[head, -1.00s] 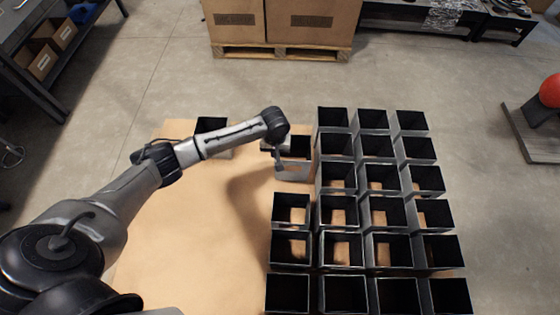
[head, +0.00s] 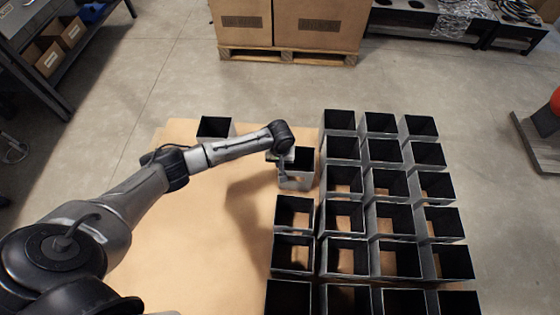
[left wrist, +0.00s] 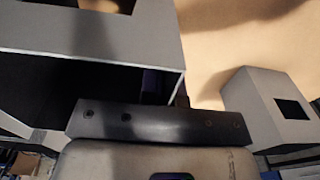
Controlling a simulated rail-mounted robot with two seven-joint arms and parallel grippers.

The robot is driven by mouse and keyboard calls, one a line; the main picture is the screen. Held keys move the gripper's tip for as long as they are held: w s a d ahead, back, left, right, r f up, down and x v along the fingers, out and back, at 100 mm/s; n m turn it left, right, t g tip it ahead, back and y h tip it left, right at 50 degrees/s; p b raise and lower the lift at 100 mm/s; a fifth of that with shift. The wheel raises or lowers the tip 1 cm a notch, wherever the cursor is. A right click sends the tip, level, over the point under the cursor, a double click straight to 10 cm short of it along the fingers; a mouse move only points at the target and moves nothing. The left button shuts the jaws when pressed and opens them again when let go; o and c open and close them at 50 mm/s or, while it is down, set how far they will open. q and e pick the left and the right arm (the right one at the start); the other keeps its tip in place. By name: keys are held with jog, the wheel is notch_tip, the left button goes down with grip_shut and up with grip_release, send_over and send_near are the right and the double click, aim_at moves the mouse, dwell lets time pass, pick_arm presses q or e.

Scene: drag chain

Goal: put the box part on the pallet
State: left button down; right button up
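The box part (head: 297,183) is a grey, open-topped box with a dark inside, in the middle of the head view. It is over the gap in the left column of boxes on the tan-topped pallet (head: 200,245). My left gripper (head: 282,168) reaches it from the left, at its left side. In the left wrist view, the box part (left wrist: 90,45) fills the upper left, and my left gripper's fingers (left wrist: 168,90) straddle its wall, shut on it. I cannot tell whether its base touches the pallet. My right gripper is not in view.
Rows of similar grey boxes (head: 340,248) stand to the right and in front of it. A lone box (head: 214,137) stands at the back left. The pallet's left part is bare. Cartons (head: 290,22), a shelf (head: 38,75) and a stand (head: 535,140) are beyond.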

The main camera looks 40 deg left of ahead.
pick_arm(q)
jog(key=c, duration=1.4)
grip_release()
jog(key=shift+o, duration=0.3)
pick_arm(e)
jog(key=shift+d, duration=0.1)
